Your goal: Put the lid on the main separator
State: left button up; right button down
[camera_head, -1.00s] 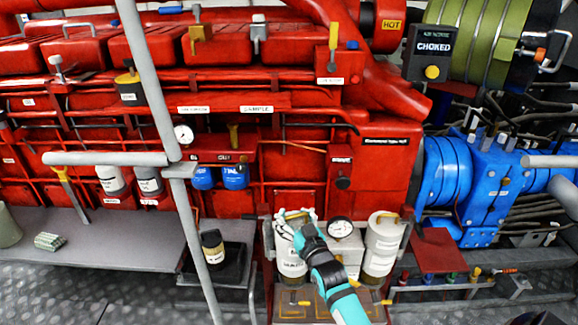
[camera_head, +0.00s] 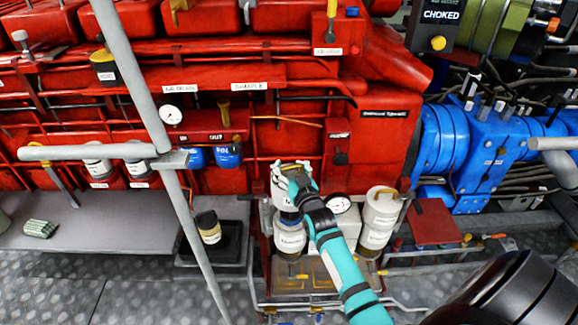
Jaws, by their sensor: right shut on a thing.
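The main separator appears to be the left of two white canisters, its labelled body (camera_head: 290,240) standing on the stand below the red engine; I cannot read its label. My right gripper (camera_head: 286,180), on the teal arm, is shut on a white cylindrical part that looks like the lid (camera_head: 288,201). It holds this part upright directly over the body, with a dark band between them. I cannot tell whether the two touch. The gripper and wrist hide the lid's top and right side. My left gripper is not in view.
A second white canister (camera_head: 378,218) and a round gauge (camera_head: 340,204) stand close on the right. A slanted grey pole (camera_head: 186,225) and a dark bottle (camera_head: 208,227) are on the left. A red plate (camera_head: 434,222) lies to the right.

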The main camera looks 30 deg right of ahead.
jog(key=shift+f+b, duration=2.75)
jog(key=shift+f, duration=1.15)
jog(key=shift+f+b, duration=1.2)
jog(key=shift+f, duration=0.35)
grip_release()
jog(key=shift+s+f, duration=0.1)
jog(key=shift+f, duration=0.05)
